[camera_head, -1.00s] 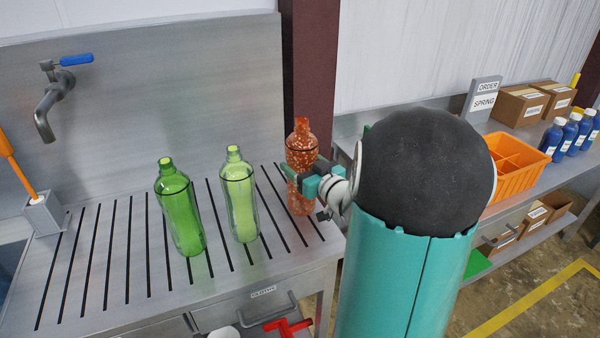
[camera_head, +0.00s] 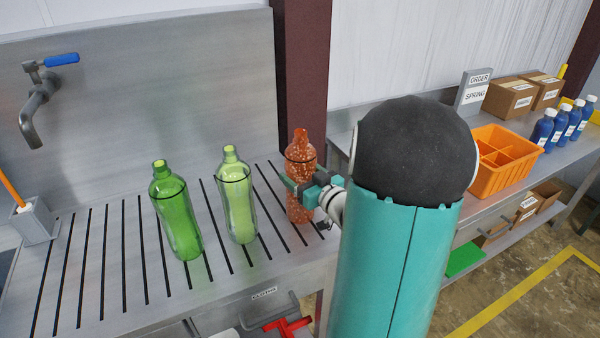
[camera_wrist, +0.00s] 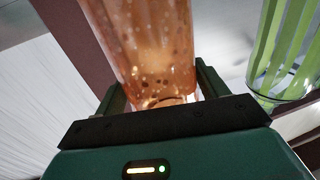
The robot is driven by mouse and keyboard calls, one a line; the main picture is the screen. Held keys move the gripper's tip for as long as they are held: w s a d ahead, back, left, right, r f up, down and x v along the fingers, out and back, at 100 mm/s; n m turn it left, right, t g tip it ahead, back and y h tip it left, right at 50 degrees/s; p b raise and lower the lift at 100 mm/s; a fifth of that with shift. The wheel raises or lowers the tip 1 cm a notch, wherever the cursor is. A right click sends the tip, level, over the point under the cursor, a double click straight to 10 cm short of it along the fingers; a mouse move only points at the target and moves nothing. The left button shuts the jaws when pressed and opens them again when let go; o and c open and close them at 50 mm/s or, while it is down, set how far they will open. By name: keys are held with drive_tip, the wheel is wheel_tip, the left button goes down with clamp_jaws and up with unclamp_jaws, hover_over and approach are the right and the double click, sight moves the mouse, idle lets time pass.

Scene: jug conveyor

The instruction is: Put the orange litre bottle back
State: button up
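The orange bottle (camera_head: 299,172), speckled and see-through, is upright at the right end of the slatted steel draining board (camera_head: 105,275). My gripper (camera_head: 303,190) reaches it from the right, with its teal fingers around the lower body. In the wrist view the orange bottle (camera_wrist: 150,45) fills the space between the two fingers of my gripper (camera_wrist: 160,95), which look closed on its sides. The bottle's base is low over the board or touching it; I cannot tell which. My arm hides the area just right of it.
A dark green bottle (camera_head: 177,215) and a pale green bottle (camera_head: 238,200) stand on the board to the left. A tap (camera_head: 40,105) is at far left. The right bench holds an orange divided crate (camera_head: 503,165), blue bottles (camera_head: 560,128) and boxes (camera_head: 512,98).

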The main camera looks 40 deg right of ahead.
drive_tip(key=o, duration=0.4)
drive_tip(key=shift+o, duration=0.2)
drive_tip(key=shift+s+r, duration=0.1)
drive_tip(key=shift+r, duration=0.1)
drive_tip(key=s+a, duration=0.1)
drive_tip(key=s, duration=1)
drive_tip(key=shift+s, duration=0.35)
